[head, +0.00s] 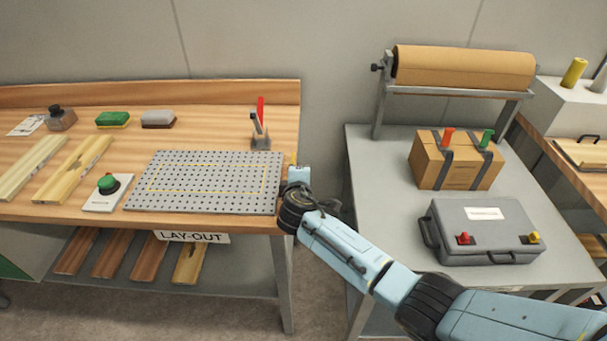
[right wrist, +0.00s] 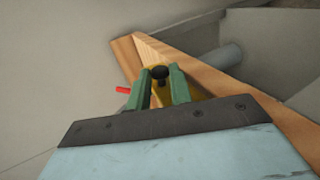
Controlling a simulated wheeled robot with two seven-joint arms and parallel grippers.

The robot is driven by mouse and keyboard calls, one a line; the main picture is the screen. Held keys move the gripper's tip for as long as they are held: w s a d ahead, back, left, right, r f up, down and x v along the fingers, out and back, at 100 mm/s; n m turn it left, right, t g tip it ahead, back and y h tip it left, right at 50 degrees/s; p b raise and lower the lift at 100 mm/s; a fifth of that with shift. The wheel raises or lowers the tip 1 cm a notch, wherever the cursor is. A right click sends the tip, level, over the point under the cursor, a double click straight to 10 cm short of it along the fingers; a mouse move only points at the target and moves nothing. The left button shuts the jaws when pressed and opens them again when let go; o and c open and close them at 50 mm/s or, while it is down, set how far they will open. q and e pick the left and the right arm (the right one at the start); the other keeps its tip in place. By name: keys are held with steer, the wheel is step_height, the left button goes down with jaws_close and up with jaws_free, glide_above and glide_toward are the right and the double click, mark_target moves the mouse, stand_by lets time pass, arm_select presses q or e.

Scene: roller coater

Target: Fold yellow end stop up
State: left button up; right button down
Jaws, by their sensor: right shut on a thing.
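The yellow end stop (right wrist: 158,94) shows in the right wrist view at the wooden bench edge, between the green fingers of my right gripper (right wrist: 159,73). A round black knob (right wrist: 160,72) is at the fingertips. My right gripper is shut on the end stop. In the head view my right gripper (head: 298,174) is at the right edge of the lay-out bench. There the end stop is almost wholly hidden by the gripper, so its tilt is hard to tell. My left gripper is out of view.
A perforated grey plate (head: 215,203) lies on the lay-out bench, with a red-handled clamp (head: 260,125) behind it. A grey table (head: 385,205) to the right holds a grey case (head: 480,240), a cardboard box (head: 440,177) and a paper roll (head: 465,66). A gap separates bench and table.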

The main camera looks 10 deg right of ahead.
steer(key=shift+w+a+r+n+h, duration=0.1)
steer(key=shift+a+r+n+h, duration=0.05)
steer(key=shift+a+n+h, duration=0.2)
stand_by(0.4)
steer(key=c, duration=1.3)
jaws_free()
steer(key=shift+o, duration=0.2)
steer(key=p+v, duration=0.2)
steer(key=v, duration=1.1)
steer(key=shift+s, duration=0.2)
